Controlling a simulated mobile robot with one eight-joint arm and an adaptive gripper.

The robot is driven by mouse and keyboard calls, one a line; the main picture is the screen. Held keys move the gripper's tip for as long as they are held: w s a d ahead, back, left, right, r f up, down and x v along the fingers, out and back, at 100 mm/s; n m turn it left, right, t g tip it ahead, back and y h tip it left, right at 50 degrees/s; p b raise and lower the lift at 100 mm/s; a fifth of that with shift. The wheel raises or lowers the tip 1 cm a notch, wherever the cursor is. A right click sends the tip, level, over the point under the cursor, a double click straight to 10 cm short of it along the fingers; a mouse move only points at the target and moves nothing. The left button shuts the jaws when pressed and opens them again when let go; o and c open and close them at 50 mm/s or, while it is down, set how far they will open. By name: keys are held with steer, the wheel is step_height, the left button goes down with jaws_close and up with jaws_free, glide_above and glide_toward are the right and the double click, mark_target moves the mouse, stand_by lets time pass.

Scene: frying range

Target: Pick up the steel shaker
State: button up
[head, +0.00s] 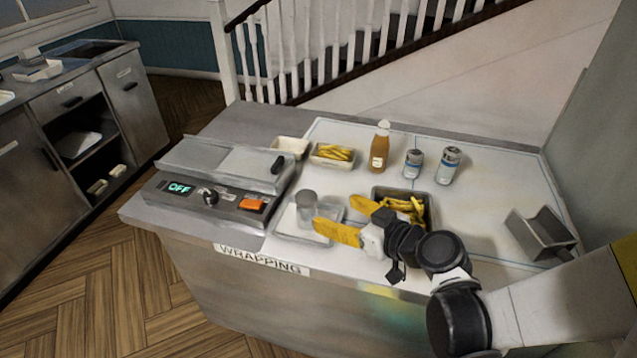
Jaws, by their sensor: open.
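The steel shaker appears to be the plain grey cylinder (306,207) standing upright on a flat pale tray (290,228) near the front of the wrapping counter. My gripper (336,215) has yellow fingers, spread apart and pointing left toward the cylinder. The nearer fingertip is just right of the cylinder's lower part in the picture. I cannot tell the exact gap or height between the fingers and the cylinder.
A heated unit (225,180) reading OFF stands left. Behind are a tray of fries (333,163), a brown bottle (380,150) and two grey cans (413,164) (449,166). A dark basket (428,208) sits behind my gripper; a metal holder (541,236) stands right.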

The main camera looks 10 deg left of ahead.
mark_target(309, 198)
steer(key=shift+w+a+f, duration=0.25)
steer(key=shift+w+a, duration=0.05)
steer(key=shift+a, duration=0.3)
steer(key=b+x, duration=0.1)
steer(key=x, duration=0.2)
steer(key=b+x, duration=0.1)
steer(key=x, duration=0.2)
steer(key=r+b+x, duration=0.1)
steer(key=x, duration=0.2)
steer(key=shift+w+a, duration=0.1)
steer(key=shift+a, duration=0.4)
steer(key=c, duration=1.3)
